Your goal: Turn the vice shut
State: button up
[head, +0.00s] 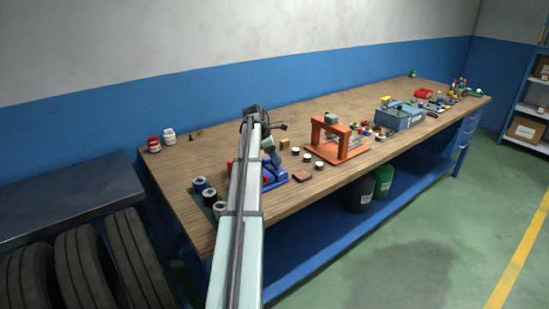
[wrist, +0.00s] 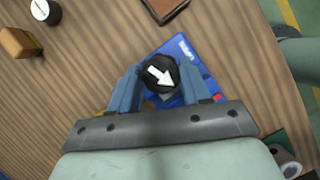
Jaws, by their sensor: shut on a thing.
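The vice is blue and stands on the workbench, partly hidden behind my arm in the head view (head: 277,181). In the wrist view its blue base (wrist: 203,72) shows beneath my gripper, with a small red part at its right. A round black knob (wrist: 155,68) with a white arrow sits over the base. The arrow points down and to the right in the wrist view. My gripper (wrist: 160,80) has one blue finger on each side of the knob and is shut on it. The vice's jaws are mostly hidden by my gripper and arm.
Several spools (head: 209,196) stand left of my arm. Red and white jars (head: 154,144) stand at the back left.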

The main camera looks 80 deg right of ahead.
jog(key=shift+d, duration=0.1)
jog(key=m+y, duration=0.1)
jog(key=m, duration=0.2)
jog(key=m+y, duration=0.1)
jog(key=m, duration=0.2)
jog(key=shift+d, duration=0.2)
jog(key=m+y, duration=0.1)
jog(key=m, duration=0.2)
jog(key=m+t+y, duration=0.1)
jog(key=m, duration=0.1)
jog(key=shift+m, duration=0.7)
jog(key=o, duration=1.1)
jog(key=shift+s, duration=0.1)
jog(key=shift+c, duration=0.2)
